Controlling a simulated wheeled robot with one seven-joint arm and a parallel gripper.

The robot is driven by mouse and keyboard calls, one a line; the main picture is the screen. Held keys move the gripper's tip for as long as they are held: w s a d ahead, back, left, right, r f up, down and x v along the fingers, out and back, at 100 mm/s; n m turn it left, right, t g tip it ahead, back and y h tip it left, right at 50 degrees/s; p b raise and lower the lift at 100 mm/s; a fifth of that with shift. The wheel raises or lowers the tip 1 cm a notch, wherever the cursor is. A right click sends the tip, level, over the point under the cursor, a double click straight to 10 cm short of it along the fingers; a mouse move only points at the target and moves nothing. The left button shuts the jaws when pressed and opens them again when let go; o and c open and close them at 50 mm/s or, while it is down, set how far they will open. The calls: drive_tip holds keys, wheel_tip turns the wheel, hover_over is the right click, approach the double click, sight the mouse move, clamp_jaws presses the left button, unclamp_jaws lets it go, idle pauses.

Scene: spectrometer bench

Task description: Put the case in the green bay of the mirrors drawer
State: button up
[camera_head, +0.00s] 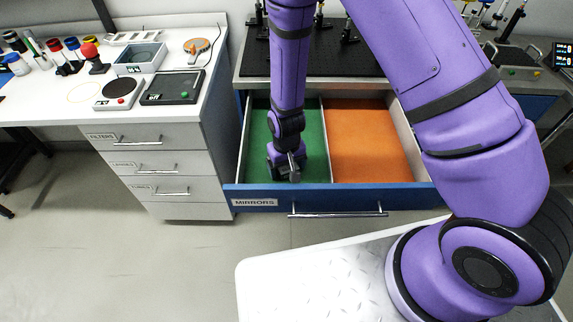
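The mirrors drawer (335,196) is pulled open, with a blue front and a "MIRRORS" label. Its green bay (313,140) is on the left, and its orange bay (365,145) is on the right. A thin divider stands between them. I cannot make out a case in or under the gripper.
A white bench at left holds a grey tray (140,57), a dark flat device (173,87), a round-topped instrument (117,91) and several coloured bottles. Its cabinet (160,137) has shut drawers. A black breadboard (335,50) with optics posts lies behind the open drawer.

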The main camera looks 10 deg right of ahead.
drive_tip(key=shift+r, duration=0.1)
wheel_tip(320, 180, up, 12)
drive_tip(key=shift+d+r, duration=0.1)
drive_tip(key=shift+r, duration=0.3)
drive_tip(key=s+d+r+t, duration=0.1)
drive_tip(key=d+r, duration=0.2)
drive_tip(key=r, duration=0.4)
drive_tip(key=s+d+r+y, duration=0.1)
drive_tip(key=d+r, duration=0.2)
drive_tip(key=r, duration=0.4)
drive_tip(key=s+d+r+t, duration=0.1)
drive_tip(key=d+r, duration=0.2)
drive_tip(key=r, duration=0.4)
drive_tip(key=s+d+r+m+t, duration=0.1)
drive_tip(key=s+d+r, duration=0.4)
drive_tip(key=s, duration=0.3)
drive_tip(key=s+d+r+m+t+h, duration=0.1)
drive_tip(key=s+d+r+t, duration=0.1)
drive_tip(key=s+d+r, duration=0.3)
drive_tip(key=s+r, duration=0.3)
drive_tip(key=s, duration=0.1)
drive_tip(key=shift+d+r, duration=0.25)
drive_tip(key=shift+r, duration=0.05)
drive_tip(key=shift+w, duration=0.1)
